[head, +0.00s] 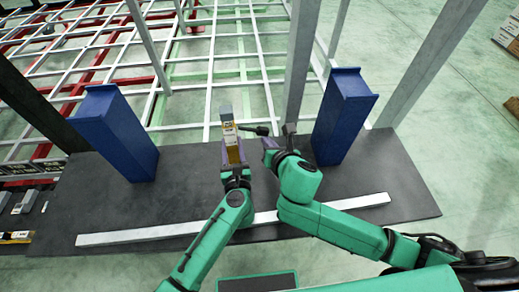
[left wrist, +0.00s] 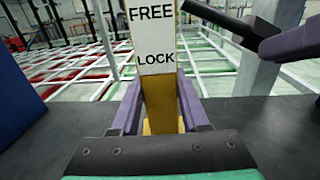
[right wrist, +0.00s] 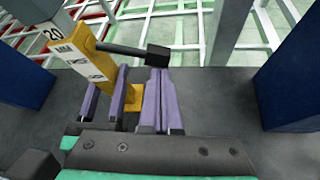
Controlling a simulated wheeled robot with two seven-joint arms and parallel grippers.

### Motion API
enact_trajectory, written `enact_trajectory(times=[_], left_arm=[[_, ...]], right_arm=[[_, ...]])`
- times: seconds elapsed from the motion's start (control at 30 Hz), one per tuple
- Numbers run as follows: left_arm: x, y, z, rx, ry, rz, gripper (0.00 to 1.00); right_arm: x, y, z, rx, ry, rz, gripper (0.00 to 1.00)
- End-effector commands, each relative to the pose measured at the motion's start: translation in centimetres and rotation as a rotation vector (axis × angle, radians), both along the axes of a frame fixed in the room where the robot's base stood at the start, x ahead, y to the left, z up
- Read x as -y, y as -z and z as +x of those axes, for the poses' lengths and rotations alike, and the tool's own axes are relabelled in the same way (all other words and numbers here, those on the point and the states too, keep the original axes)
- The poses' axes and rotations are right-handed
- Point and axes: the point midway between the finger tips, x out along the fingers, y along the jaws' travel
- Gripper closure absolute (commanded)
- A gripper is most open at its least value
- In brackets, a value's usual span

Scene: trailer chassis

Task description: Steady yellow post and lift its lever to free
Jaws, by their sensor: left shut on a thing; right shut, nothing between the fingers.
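The yellow post (head: 236,152) stands upright on the dark table, with a white label and grey top. In the left wrist view its label (left wrist: 155,40) reads FREE above LOCK. A black lever (head: 256,130) sticks out to the right of the post; its thick handle also shows in the right wrist view (right wrist: 142,53). My left gripper (head: 235,168) is shut on the post's lower yellow part, one finger on each side. My right gripper (right wrist: 158,72) is shut and empty, its tips close below the lever's handle end; I cannot tell whether they touch.
Blue uprights stand left (head: 118,135) and right (head: 343,115) on the dark table (head: 80,205). A grey pillar (head: 297,70) rises behind the lever. A long pale bar (head: 150,233) lies along the table's front, under my arms. A white and red frame (head: 210,70) spreads behind.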

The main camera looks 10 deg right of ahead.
Motion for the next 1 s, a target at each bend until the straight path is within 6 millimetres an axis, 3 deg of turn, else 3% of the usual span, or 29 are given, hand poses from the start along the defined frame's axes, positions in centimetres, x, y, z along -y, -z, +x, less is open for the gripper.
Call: enact_trajectory(times=[0.7,1.0], left_arm=[[0.2,0.3,-0.2,-0.006,0.005,0.002,1.0],[0.2,0.3,-0.2,-0.006,0.006,0.002,1.0]], right_arm=[[0.4,-4.0,0.2,0.042,0.001,-0.469,1.0],[0.1,-5.1,0.1,0.047,0.002,-0.548,1.0]])
